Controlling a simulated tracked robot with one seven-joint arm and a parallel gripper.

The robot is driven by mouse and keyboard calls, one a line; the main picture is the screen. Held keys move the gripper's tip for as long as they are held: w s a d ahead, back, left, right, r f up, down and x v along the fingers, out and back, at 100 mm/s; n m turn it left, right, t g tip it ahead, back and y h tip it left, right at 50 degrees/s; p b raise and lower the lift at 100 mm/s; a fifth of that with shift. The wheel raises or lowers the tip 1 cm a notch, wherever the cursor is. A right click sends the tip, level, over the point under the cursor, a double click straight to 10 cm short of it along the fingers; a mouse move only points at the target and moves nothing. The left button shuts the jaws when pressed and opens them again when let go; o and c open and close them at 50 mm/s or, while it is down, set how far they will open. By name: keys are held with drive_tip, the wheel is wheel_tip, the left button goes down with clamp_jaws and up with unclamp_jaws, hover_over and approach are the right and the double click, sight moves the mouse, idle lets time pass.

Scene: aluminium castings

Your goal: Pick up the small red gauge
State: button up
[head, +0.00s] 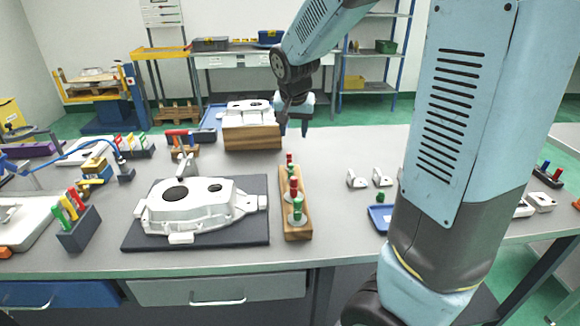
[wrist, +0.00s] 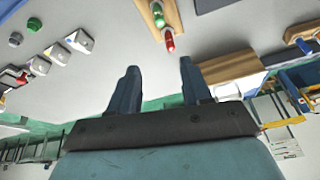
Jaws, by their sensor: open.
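A wooden rack (head: 303,233) on the bench holds upright plug gauges with red and green handles in a row. A small red gauge (head: 289,158) stands at its far end; a larger red one (head: 293,187) stands nearer, among green ones. In the wrist view, a red gauge (wrist: 169,42) shows at the end of the rack (wrist: 177,22), just beyond the fingertips, with a green one behind it. My gripper (head: 294,126) is above the bench beyond the rack's far end. In the wrist view my gripper (wrist: 159,68) is open, with nothing between its fingers.
A white casting (head: 195,207) lies on a dark mat left of the rack. A wooden block with a casting (head: 252,135) stands behind. Small white brackets (head: 357,180) and a blue tray (head: 379,219) are to the right.

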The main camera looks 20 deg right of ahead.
sight(289, 155)
drive_tip(key=shift+m+h, duration=0.3)
drive_tip(key=shift+h, duration=0.1)
drive_tip(key=w+f, duration=0.2)
drive_tip(key=f, duration=0.1)
drive_tip(key=w+f, duration=0.2)
drive_tip(key=f, duration=0.2)
drive_tip(key=w+f, duration=0.3)
drive_tip(key=f, duration=0.1)
drive_tip(key=shift+d+f, duration=0.1)
drive_tip(key=shift+f, duration=0.05)
drive_tip(key=shift+x, duration=2.5)
drive_tip(key=shift+w+d, duration=0.1)
clamp_jaws()
